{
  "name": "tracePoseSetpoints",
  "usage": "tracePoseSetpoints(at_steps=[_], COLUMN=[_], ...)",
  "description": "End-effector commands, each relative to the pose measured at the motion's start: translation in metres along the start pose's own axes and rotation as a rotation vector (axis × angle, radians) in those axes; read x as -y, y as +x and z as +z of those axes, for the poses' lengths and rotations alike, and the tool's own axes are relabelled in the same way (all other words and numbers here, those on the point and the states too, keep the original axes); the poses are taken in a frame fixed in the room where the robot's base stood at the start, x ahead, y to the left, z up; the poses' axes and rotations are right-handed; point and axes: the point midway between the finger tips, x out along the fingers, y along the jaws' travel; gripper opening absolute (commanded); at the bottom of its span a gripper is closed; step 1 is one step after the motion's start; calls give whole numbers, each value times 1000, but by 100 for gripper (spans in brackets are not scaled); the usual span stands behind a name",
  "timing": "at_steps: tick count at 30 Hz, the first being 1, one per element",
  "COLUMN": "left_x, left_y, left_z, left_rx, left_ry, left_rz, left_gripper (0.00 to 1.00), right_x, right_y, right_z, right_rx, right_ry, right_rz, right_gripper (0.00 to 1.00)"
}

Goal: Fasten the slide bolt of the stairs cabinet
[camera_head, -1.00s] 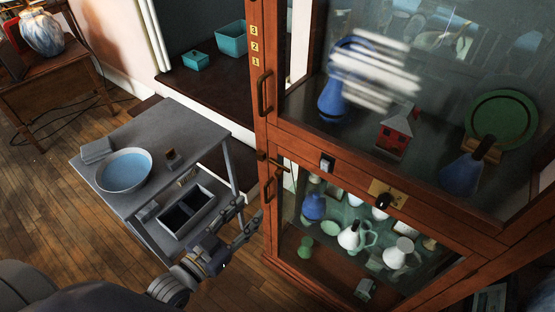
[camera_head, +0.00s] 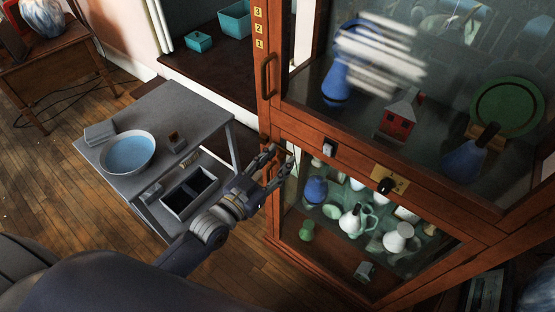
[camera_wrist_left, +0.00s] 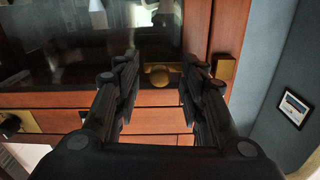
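The stairs cabinet (camera_head: 340,158) is a reddish-brown wooden case with glass doors on the right of the head view. My left gripper (camera_head: 278,161) is at its left post, near the middle rail, with the fingers spread and nothing between them. It covers the slide bolt area in the head view. In the left wrist view, a round brass knob (camera_wrist_left: 158,75) shows in the gap beyond the open fingers, and a brass plate (camera_wrist_left: 225,69) sits on the post to the right. I cannot tell how far the bolt is slid. My right gripper is not in view.
A grey trolley (camera_head: 185,118) with a blue-filled bowl (camera_head: 130,152) stands left of my left arm. A brass plate with a black knob (camera_head: 386,186) is on the cabinet's rail. Cups and jugs (camera_head: 355,220) stand behind the lower glass. Wooden floor lies left of the trolley.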

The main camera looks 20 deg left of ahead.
Motion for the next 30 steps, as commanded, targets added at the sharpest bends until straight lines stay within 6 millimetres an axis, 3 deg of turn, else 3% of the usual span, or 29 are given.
tracePoseSetpoints(at_steps=[10, 15, 23, 30], left_x=[0, 0, 4, 32], left_y=[3, 3, 3, 3], left_z=[0, 0, 1, 4], left_rx=[1, 1, 1, 1], left_ry=[0, -1, 1, 2], left_rz=[0, 0, 0, 1], left_gripper=[38, 0, 0, 0], right_x=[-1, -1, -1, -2], right_y=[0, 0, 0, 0], right_z=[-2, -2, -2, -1], right_rx=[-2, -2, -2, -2], right_ry=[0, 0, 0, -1], right_rz=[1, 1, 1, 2], right_gripper=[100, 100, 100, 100])
